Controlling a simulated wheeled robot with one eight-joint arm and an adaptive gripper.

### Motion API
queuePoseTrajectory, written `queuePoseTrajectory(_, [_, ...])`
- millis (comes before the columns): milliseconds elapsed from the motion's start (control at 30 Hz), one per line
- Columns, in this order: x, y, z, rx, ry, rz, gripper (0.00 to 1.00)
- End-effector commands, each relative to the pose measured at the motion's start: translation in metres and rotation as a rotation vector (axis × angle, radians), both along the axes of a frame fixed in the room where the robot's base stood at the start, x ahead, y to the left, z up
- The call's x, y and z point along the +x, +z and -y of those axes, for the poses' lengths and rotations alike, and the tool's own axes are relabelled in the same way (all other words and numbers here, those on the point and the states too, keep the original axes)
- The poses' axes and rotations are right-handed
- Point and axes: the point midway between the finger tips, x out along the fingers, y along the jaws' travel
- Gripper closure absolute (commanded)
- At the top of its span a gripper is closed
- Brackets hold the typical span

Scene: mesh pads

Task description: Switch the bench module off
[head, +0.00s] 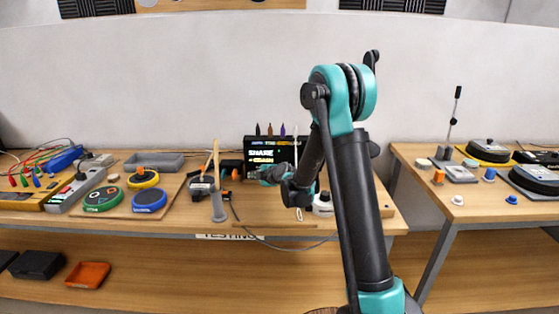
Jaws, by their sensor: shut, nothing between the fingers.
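A small dark box with an orange part (235,173) sits on the bench near its middle; it may be the bench module, but it is too small to tell, and I cannot make out a switch position. Behind it stands a black unit with a lit screen (271,148) showing coloured text. My gripper (254,175) is shut and empty, low over the bench in front of the screen unit, pointing left towards the orange part. I cannot tell whether it touches it. My arm and wrist hide the right side of the screen unit.
To the left lie green, blue and yellow round pads (149,200), a soldering-type stand (217,205), a grey tray (154,162) and a power strip with cables (76,190). A second table (460,209) is at right.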

Motion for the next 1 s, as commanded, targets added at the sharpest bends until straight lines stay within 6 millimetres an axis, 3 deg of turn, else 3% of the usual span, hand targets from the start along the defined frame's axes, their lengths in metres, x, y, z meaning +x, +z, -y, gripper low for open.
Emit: queuePoseTrajectory(1000, [0.010, 0.000, 0.000, 0.000, 0.000, 0.000, 1.00])
